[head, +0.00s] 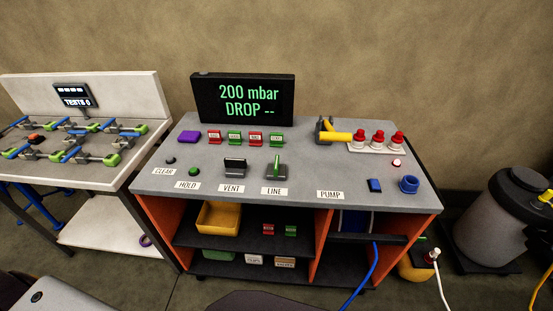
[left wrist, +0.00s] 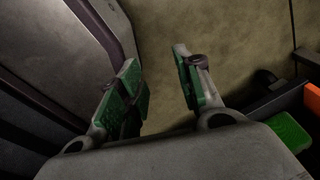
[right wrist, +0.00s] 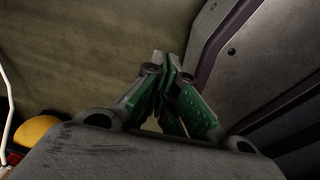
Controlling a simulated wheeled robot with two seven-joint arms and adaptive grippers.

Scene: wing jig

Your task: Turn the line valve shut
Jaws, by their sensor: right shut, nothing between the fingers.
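The line valve (head: 277,170) stands on the grey bench top in the head view, just behind its LINE label (head: 274,191). Its green handle points front to back. The black vent valve (head: 235,165) is to its left, with its handle lying crosswise. Neither gripper shows in the head view. My left gripper (left wrist: 156,62) has its green-padded fingers spread apart with nothing between them in the left wrist view. My right gripper (right wrist: 166,68) has its fingers together and empty in the right wrist view. Neither wrist view shows the valve.
A display (head: 243,99) reading "200 mbar DROP --" stands at the bench's back. Red and green clips, a yellow pipe fitting (head: 337,137), red-capped fittings (head: 378,140) and a blue ring (head: 409,184) share the top. A white table (head: 130,150) stands left, a grey tank (head: 492,225) right.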

